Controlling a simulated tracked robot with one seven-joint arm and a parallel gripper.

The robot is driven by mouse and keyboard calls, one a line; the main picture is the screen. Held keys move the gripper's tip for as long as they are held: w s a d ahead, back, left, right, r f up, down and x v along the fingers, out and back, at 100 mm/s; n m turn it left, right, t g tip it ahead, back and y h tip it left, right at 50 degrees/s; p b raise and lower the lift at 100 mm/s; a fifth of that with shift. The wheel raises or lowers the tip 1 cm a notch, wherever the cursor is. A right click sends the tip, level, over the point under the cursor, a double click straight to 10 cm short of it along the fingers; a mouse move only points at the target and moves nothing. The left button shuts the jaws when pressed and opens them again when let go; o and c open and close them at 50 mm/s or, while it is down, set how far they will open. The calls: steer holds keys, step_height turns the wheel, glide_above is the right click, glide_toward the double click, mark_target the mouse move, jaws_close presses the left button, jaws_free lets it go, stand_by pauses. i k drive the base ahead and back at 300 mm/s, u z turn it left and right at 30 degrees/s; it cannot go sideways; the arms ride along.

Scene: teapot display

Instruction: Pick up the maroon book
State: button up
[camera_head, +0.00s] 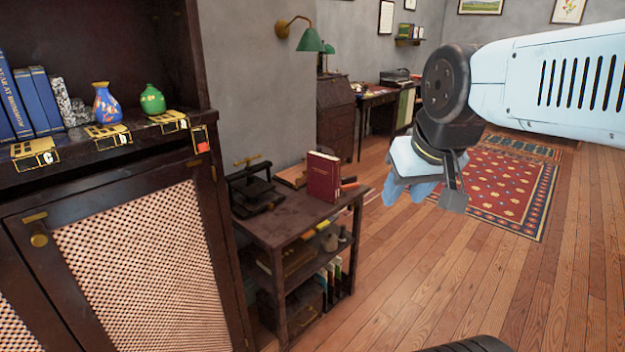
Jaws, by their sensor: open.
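The maroon book (323,177) stands upright near the right side of the top of a small dark wooden side table (285,222). Its front cover faces toward me. My gripper (422,196) hangs in the air to the right of the book, over the wooden floor, clearly apart from it. It is open and empty. One finger shows plainly and the other is partly hidden by the wrist.
A black press (252,188) stands left of the book on the table. A dark cabinet (120,240) with vases and blue books fills the left. A green lamp (308,42) is on the wall. Open floor (450,270) and a red rug (497,192) lie right.

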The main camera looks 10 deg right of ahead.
mark_target(323, 170)
steer(key=z, duration=0.35)
steer(key=i, duration=1.05)
steer(key=u, duration=0.35)
